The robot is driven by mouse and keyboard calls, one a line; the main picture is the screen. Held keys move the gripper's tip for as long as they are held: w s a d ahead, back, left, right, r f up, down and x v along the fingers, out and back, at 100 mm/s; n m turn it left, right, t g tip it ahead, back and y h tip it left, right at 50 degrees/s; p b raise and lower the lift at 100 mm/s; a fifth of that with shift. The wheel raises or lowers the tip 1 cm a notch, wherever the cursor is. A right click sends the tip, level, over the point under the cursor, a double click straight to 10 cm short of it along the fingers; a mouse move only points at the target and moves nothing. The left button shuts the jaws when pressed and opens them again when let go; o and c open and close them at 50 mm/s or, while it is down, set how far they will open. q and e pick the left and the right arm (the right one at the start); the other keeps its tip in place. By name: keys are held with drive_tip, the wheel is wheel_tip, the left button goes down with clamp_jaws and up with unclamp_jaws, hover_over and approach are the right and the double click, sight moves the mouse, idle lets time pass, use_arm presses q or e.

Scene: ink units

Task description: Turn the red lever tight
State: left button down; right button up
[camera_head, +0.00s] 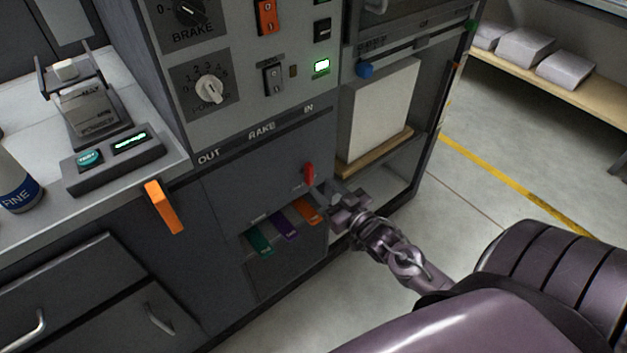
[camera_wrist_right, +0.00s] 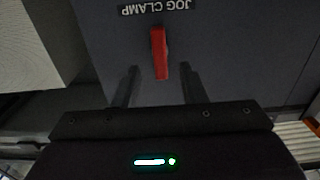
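The red lever (camera_head: 309,174) is on the dark front panel of the machine, below the RAKE scale. It also shows in the right wrist view as a red bar (camera_wrist_right: 159,52) beside a label reading JOG CLAMP, upside down there. My right gripper (camera_head: 338,196) is just right of and below the lever in the head view. In the right wrist view my right gripper (camera_wrist_right: 158,88) is open, its two fingers apart with the lever's end in line with the gap between them. I cannot tell whether they touch it. My left gripper is not in view.
Below the lever are an orange tab (camera_head: 307,211), a purple tab (camera_head: 284,226) and a green tab (camera_head: 259,241). An orange handle (camera_head: 164,207) sticks out at the counter edge. A white stack (camera_head: 380,112) stands on a wooden board at right. The floor at right is clear.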

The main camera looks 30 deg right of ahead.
sight(312, 177)
drive_tip(key=w, duration=0.5)
drive_tip(key=shift+a, duration=0.25)
clamp_jaws()
